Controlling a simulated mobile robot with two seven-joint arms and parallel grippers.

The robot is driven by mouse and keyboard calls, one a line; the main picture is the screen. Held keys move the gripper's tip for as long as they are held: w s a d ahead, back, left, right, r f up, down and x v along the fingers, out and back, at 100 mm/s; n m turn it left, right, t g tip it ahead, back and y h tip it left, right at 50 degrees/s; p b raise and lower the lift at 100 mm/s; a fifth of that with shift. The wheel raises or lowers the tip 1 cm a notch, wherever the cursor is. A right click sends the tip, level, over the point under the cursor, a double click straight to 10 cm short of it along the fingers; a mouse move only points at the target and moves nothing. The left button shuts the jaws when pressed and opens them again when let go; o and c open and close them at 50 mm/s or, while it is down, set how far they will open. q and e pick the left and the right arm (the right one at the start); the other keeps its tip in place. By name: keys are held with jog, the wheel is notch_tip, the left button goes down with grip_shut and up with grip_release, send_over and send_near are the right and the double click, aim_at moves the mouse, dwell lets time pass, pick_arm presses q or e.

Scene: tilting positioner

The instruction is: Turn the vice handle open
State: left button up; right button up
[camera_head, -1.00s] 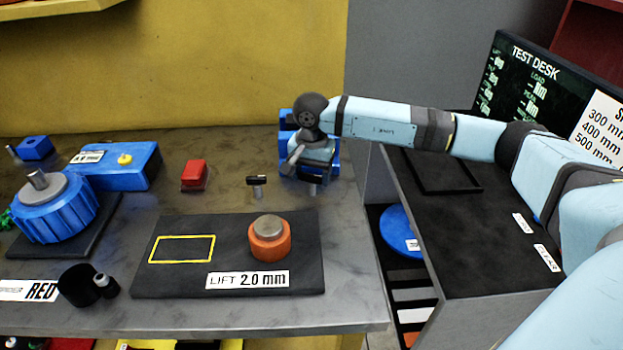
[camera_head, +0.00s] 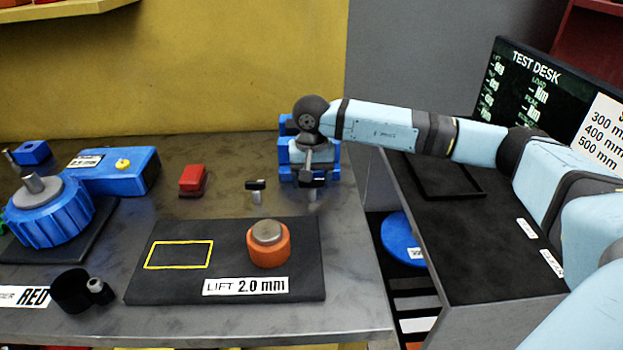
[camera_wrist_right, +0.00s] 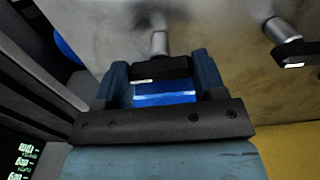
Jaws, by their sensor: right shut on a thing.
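The blue vice (camera_head: 330,150) stands at the back right corner of the workbench, largely covered by my right wrist. My right gripper (camera_head: 309,172) is at its front, shut on the vice handle. A grey bar shows upright there, with a dark piece at its lower end. In the right wrist view a dark block on a grey shaft (camera_wrist_right: 159,44) lies between the two sides of a dark frame, with bright blue (camera_wrist_right: 165,98) behind it. The exact contact of fingers and handle is hard to make out. My left gripper is out of view.
A black-headed post (camera_head: 255,190) stands just left of the vice. A red block (camera_head: 193,180) is farther left. A dark mat (camera_head: 190,285) with an orange, grey-topped cylinder (camera_head: 267,250) lies in front. A lower dark-topped desk (camera_head: 450,260) is at right.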

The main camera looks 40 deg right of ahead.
jog(key=o, duration=0.9)
jog(key=shift+r, duration=0.1)
notch_tip(320, 180, up, 14)
jog(key=shift+f+p, duration=0.15)
jog(key=shift+p, duration=0.4)
